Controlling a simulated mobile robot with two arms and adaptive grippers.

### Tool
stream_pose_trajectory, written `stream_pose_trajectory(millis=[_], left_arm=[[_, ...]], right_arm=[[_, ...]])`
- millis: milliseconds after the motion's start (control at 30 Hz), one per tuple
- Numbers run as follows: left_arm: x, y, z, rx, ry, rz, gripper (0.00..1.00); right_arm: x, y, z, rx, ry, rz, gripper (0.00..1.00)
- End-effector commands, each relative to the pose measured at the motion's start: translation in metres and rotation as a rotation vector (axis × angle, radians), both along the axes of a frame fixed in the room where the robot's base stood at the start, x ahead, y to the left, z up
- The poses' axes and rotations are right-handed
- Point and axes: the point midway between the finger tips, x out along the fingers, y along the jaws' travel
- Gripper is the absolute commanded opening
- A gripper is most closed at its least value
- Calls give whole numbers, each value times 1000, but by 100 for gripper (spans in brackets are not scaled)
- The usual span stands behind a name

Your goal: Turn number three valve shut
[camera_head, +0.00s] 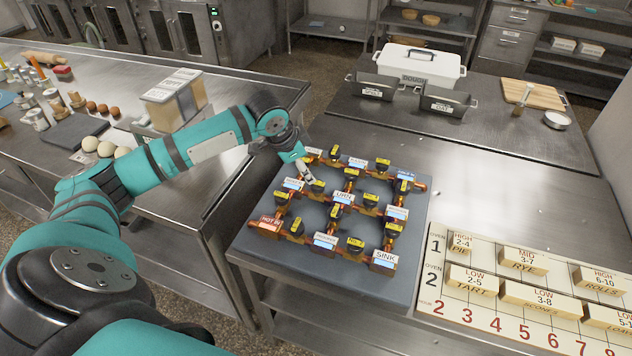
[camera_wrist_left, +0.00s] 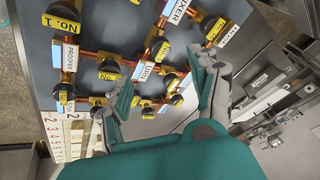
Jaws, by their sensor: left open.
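The pipe board (camera_head: 262,252) is a grey panel with copper pipes and several black valve knobs with yellow number tags. One knob (camera_head: 317,186) is just below my left gripper (camera_head: 306,171), which reaches over the board's upper left part. In the left wrist view my left gripper (camera_wrist_left: 165,78) is open, its two fingers apart, with knobs and pipes showing beyond them. Whether it touches a knob I cannot tell. The other tags are too small or turned to read surely, so I cannot tell which valve is number three.
White labels such as SINK (camera_head: 384,258) and HOT (camera_head: 270,223) mark the pipes. An oven schedule board (camera_head: 432,290) with wooden blocks lies right of the panel. A white dough box (camera_head: 440,70) stands behind. Left is a counter (camera_head: 235,85) with eggs and jars.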

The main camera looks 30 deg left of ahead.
Motion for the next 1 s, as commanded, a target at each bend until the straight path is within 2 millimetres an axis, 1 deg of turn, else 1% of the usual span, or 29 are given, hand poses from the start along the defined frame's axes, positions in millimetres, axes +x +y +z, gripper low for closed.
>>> stream_pose_trajectory(millis=[33, 300, 500, 600, 700, 967, 1000], left_arm=[[5, -2, -9, -3, 4, 1, 62], [30, -4, -63, -3, 3, 1, 62], [43, -5, -92, -1, 1, 2, 62], [47, -6, -100, -1, 1, 0, 62], [49, -5, -105, 0, 0, -1, 62], [49, -5, -106, 1, -1, -1, 62], [49, -5, -106, 1, -1, -1, 60]], right_arm=[[0, 0, 5, -1, 0, 0, 40], [0, 0, 15, 0, 0, -1, 40], [0, 1, 19, 1, 0, -2, 40], [0, 2, 20, 3, 0, -3, 40], [0, 5, 20, 6, 0, -5, 40], [0, 7, 20, 9, 0, -5, 40], [0, 7, 20, 9, 0, -5, 40]])
